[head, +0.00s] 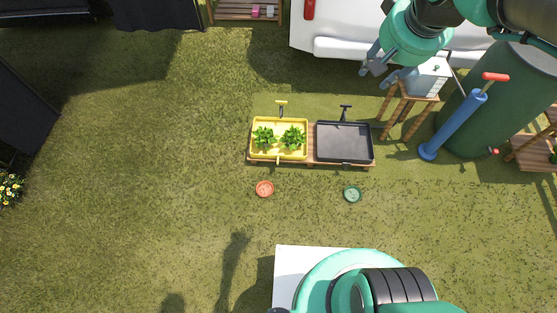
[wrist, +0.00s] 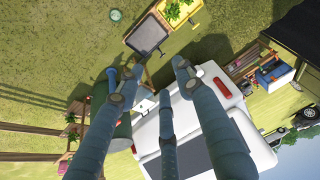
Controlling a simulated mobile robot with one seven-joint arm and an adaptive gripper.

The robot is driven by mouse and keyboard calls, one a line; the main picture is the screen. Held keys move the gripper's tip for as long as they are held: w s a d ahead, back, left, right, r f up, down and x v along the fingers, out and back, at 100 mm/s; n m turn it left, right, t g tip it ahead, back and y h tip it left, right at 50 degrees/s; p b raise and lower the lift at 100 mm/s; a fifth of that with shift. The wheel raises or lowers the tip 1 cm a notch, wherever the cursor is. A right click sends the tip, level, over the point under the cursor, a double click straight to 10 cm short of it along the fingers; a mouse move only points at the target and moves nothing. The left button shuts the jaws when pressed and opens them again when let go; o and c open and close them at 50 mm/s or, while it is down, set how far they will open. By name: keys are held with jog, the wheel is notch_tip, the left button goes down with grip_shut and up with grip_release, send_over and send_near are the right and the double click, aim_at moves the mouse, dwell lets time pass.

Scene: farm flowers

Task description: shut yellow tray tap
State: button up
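The yellow tray (head: 254,143) holds two green leafy plants and sits on a low wooden stand in the middle of the head view. A tap with a yellow handle (head: 281,102) stands at its back edge; I cannot tell from here whether it is open or shut. A small yellow spout (head: 278,160) shows at the tray's front. The yellow tray also shows at the top of the wrist view (wrist: 193,18), its tap not clear there. My gripper (head: 375,65) is up and right of the trays, well apart from the tap. Its fingers (wrist: 158,77) are spread and empty.
A black tray (head: 344,143) with a black-handled tap (head: 346,107) is right of the yellow one. A blue pump (head: 455,125), a green barrel (head: 513,105) and a wooden stool (head: 406,112) stand at right. A white vehicle (head: 335,30) is behind. Grass at left is clear.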

jog(key=w+a+f, duration=0.2)
jog(key=w+f, duration=0.1)
jog(key=w, duration=0.5)
jog(key=w+a+f+g, duration=0.1)
jog(key=w+a+f, duration=0.15)
jog(key=w, duration=0.45)
jog(key=w+a+f, duration=0.2)
jog(key=w+f, duration=0.2)
jog(key=w, duration=0.4)
jog(key=w+a+f+g+p, duration=0.1)
jog(key=w+a+f, duration=0.3)
jog(key=w+f, duration=0.55)
jog(key=w+a+f+g+p, duration=0.1)
jog(key=w+a+f, duration=0.4)
jog(key=f, duration=0.8)
jog(key=w+a+f, duration=0.2)
jog(key=a+f, duration=0.1)
jog(key=f, duration=1.1)
jog(key=w+a+f, duration=0.2)
jog(key=f, duration=1.3)
jog(key=s+a+f+g, duration=0.1)
jog(key=s+f, duration=0.3)
jog(key=f, duration=1.1)
jog(key=s+a+f+p, duration=0.1)
jog(key=s+f, duration=0.3)
jog(key=f, duration=1)
jog(key=shift+s+a+f+g, duration=0.15)
jog(key=shift+a+f+g, duration=0.25)
jog(key=shift+a, duration=0.25)
